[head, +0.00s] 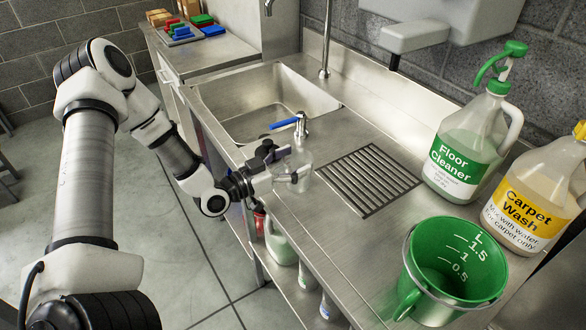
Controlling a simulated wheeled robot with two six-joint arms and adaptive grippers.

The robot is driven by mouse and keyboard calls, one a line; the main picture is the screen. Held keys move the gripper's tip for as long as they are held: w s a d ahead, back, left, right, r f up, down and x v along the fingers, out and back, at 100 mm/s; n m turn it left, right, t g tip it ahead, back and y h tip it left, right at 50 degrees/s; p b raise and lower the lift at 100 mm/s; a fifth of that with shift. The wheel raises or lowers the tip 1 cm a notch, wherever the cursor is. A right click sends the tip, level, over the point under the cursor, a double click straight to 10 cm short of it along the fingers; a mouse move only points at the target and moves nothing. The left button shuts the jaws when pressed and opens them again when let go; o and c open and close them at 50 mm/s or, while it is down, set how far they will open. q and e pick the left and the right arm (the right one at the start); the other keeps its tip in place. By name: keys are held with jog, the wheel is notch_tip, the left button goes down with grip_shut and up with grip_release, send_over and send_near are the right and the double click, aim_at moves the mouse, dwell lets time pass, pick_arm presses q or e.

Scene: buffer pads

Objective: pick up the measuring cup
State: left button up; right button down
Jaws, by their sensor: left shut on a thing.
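The measuring cup (300,183) is a small clear see-through vessel at the front edge of the steel counter, left of the drain grate. My left gripper (288,166) reaches in from the left and is shut on it, with dark fingers at its side. The cup looks upright. Its clear wall makes its outline faint, and I cannot tell whether its base touches the counter. My right gripper is not in view.
A tap with a blue lever (301,126) stands just behind the cup, by the sink (262,103). A green graduated bucket (450,268), a Floor Cleaner jug (466,150) and a Carpet Wash jug (533,200) stand at the right. The drain grate (368,180) is clear.

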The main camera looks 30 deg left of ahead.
pick_arm(q)
jog(key=shift+r, duration=0.15)
jog(key=s+d+r+p, duration=0.4)
jog(key=s+d+p, duration=0.3)
jog(key=s+d, duration=0.4)
jog(key=shift+d+r+p, duration=0.35)
jog(key=shift+d+p, duration=0.05)
jog(key=shift+d, duration=0.05)
